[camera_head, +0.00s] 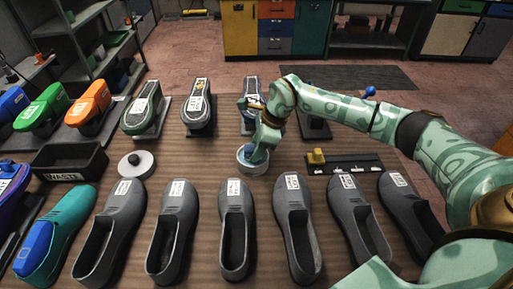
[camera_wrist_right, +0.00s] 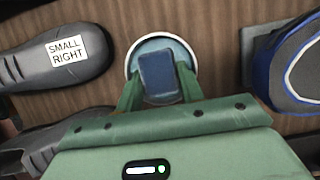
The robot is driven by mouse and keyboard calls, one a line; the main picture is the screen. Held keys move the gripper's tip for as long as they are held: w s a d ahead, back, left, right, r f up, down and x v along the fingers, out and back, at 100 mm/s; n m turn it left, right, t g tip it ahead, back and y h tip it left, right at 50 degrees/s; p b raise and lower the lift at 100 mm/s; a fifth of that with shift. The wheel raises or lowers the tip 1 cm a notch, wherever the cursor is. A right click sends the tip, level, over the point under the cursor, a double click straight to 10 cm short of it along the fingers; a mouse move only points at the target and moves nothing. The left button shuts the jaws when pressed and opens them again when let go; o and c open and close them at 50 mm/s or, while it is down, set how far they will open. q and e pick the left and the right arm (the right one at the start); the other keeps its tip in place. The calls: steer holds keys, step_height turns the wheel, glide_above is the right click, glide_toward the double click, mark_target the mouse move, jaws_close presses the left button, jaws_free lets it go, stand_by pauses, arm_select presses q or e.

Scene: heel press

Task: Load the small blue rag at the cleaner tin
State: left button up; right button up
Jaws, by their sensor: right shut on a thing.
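The cleaner tin (camera_head: 243,167) is a round, white-rimmed open tin on the table's middle; its rim also shows in the right wrist view (camera_wrist_right: 130,62). My right gripper (camera_head: 256,150) points down at the tin and is shut on the small blue rag (camera_wrist_right: 159,76). The rag is a blue block between the two fingers, over the tin's blue-grey inside. I cannot tell whether it touches the contents. My left gripper is not in view.
Grey shoes (camera_head: 236,215) with labels line the table's front. A dark rack with a yellow block (camera_head: 316,157) lies right.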

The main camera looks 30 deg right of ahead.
steer(key=shift+r+p, duration=1.95)
steer(key=shift+r, duration=1.15)
steer(key=shift+f, duration=0.1)
